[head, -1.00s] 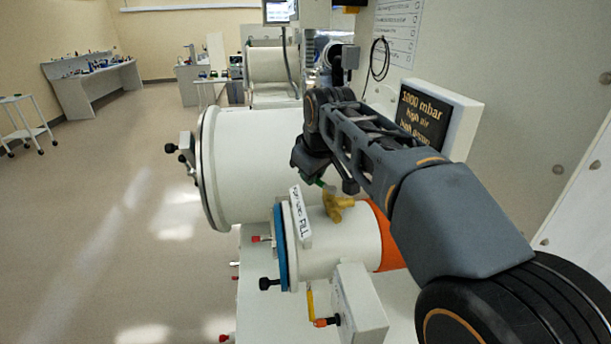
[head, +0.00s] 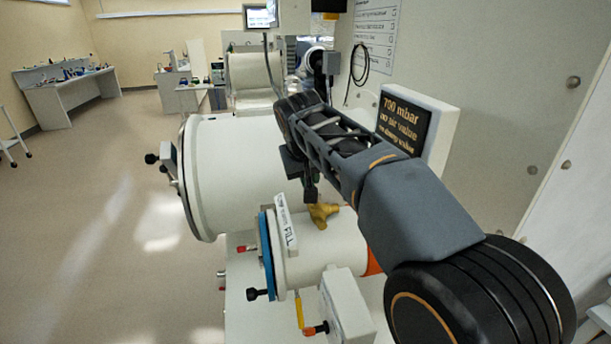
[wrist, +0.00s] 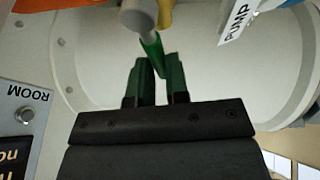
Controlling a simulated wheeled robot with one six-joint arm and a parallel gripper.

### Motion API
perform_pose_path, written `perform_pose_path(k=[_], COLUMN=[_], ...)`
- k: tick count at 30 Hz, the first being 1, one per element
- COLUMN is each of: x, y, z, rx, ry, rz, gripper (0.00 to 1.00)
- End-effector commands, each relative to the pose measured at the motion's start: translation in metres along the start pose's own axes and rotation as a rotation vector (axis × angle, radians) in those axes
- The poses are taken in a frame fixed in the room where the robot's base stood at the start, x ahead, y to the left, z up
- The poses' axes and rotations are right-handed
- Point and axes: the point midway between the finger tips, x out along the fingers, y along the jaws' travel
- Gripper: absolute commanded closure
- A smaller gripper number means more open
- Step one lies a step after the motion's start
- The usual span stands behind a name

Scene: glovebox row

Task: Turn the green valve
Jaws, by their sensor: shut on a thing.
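The green valve's handle (wrist: 152,48) shows in the wrist view as a short green lever running from a grey round stem (wrist: 138,14) down between my fingers. My gripper (wrist: 161,78) is shut on that handle; its two fingertips stand on either side of the lever's lower end. In the head view my gripper (head: 309,190) is a dark shape above the small white cylinder, and the green handle is hidden behind it and my arm. A yellow valve (head: 322,214) sits just below and right of my gripper.
A display (head: 405,122) on the right reads 700 mbar, with smaller lines below. The large white chamber (head: 235,170) stands behind. A PUMP label (wrist: 238,20) is near my gripper. Open floor lies left.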

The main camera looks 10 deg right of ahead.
Motion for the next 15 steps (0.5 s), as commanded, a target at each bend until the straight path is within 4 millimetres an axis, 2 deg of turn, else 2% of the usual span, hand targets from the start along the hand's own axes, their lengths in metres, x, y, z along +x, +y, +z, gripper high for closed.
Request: perform_pose_path(k=[14, 15], x=[-0.0004, -0.0004], y=[0.0009, 0.0009], z=[0.0000, 0.0000], rx=[0.013, 0.013], ry=[-0.002, -0.002], rz=[0.005, 0.005], gripper=[1.00, 0.83])
